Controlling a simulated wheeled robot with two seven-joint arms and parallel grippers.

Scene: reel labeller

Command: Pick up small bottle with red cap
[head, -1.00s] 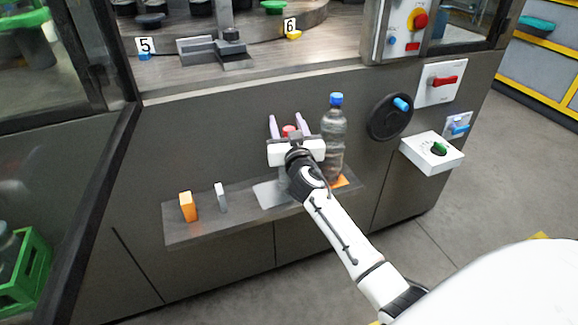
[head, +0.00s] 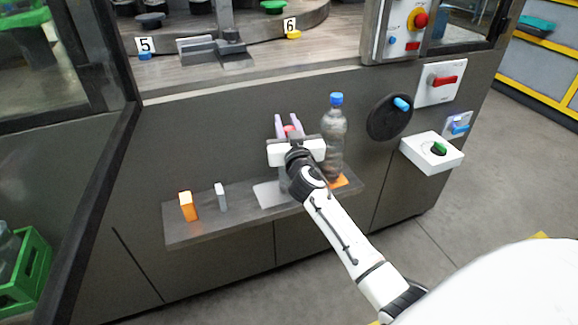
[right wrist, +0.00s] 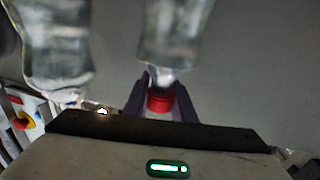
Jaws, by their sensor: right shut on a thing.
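The small bottle with the red cap (head: 290,129) stands at the shelf on the machine front. In the head view my right gripper hides most of it and only its red cap shows clearly. In the right wrist view, which is upside down, the clear bottle (right wrist: 172,40) has its red cap (right wrist: 160,102) between the purple fingers. My right gripper (head: 288,124) is shut on the bottle at its neck and cap. It also shows in the right wrist view (right wrist: 160,100). My left gripper is not in view.
A larger bottle with a blue cap (head: 334,135) stands close to the right of the gripper. An orange block (head: 188,207) and a grey block (head: 221,197) stand on the shelf (head: 240,222) to the left. A black disc with a blue handle (head: 388,120) and a white box (head: 430,155) project at right.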

